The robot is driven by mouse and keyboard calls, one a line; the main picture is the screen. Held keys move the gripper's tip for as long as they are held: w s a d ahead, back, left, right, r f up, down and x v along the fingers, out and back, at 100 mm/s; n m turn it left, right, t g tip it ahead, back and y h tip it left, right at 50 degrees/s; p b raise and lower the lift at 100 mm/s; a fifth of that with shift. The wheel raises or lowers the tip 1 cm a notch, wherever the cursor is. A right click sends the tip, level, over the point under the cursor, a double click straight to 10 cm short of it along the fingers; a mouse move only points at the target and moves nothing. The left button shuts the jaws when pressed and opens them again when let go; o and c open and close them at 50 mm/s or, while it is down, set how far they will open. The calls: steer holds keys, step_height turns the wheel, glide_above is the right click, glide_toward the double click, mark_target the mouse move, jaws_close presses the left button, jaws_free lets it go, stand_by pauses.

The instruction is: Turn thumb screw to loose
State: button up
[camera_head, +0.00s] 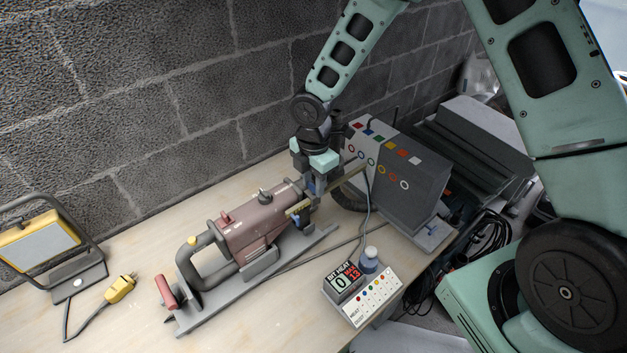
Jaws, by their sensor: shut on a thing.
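A dull red machine (245,232) with a grey handle lies on a long grey base on the wooden bench. My gripper (313,194) points down at the machine's right end, close to a brass-coloured scale strip (298,208). Its fingers are shut on a small part there, which I take to be the thumb screw. The fingers hide most of that part, so its shape and how far it is turned cannot be made out. A bit of blue shows at the fingers.
A grey control box (395,165) with coloured buttons stands close right of my gripper. A small panel (362,294) with a display sits in front. A work lamp (40,245) and a yellow plug (120,288) are at left. A block wall rises behind.

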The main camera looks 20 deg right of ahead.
mark_target(313, 185)
steer(key=o, duration=1)
step_height(313, 185, up, 18)
steer(key=b, duration=0.2)
steer(key=shift+f+b, duration=0.25)
steer(key=shift+b, duration=0.05)
